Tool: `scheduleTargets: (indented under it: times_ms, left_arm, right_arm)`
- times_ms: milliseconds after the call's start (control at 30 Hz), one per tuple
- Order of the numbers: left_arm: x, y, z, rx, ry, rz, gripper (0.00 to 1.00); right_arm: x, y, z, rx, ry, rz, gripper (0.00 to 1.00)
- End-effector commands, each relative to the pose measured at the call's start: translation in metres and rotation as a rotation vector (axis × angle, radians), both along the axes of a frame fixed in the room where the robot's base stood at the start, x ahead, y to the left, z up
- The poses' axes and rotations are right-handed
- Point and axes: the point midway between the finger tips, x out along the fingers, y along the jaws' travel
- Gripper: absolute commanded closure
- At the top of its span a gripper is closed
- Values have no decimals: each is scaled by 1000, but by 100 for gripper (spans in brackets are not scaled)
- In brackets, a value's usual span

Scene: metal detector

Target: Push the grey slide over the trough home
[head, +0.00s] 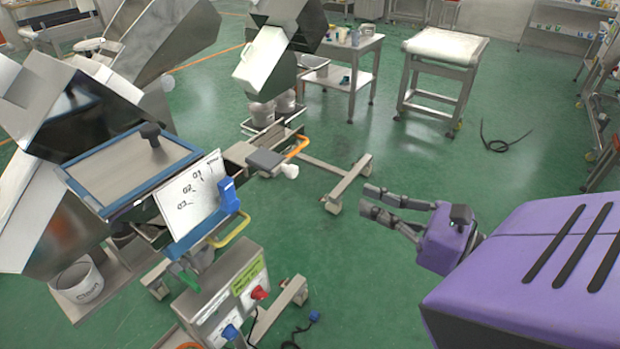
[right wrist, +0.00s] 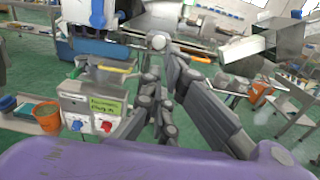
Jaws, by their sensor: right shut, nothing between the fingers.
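The grey slide (head: 266,161) is a flat grey piece with a white knob (head: 290,171) at its right end. It sticks out to the right of the machine, beside an orange handle (head: 298,147). The trough under it is mostly hidden from the head view. My right gripper (head: 368,200) is shut and empty, to the right of the knob and apart from it, with its fingers pointing left. In the right wrist view, the white knob (right wrist: 157,42) shows just beyond the fingers (right wrist: 163,75). My left gripper is not in view.
A blue-framed lid (head: 130,168) with a black knob and a white board (head: 190,193) stand at the left. A steel foot bar (head: 347,184) lies near the gripper.

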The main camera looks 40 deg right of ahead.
Motion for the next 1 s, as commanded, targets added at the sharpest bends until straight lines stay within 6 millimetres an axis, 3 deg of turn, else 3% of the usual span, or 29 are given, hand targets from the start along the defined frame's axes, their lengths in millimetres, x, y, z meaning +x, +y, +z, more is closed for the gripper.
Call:
scheduleTargets:
  times_ms: [167, 600, 800, 1000]
  left_arm:
    - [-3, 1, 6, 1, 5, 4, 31]
    - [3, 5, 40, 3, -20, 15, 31]
    - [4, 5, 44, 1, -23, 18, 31]
    - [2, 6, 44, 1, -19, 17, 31]
  right_arm:
    - [22, 7, 4, -3, -7, 4, 100]
    - [109, 31, 7, 3, -10, 0, 100]
    - [128, 36, 3, 2, -5, -3, 100]
    - [133, 38, 0, 4, -2, -3, 100]
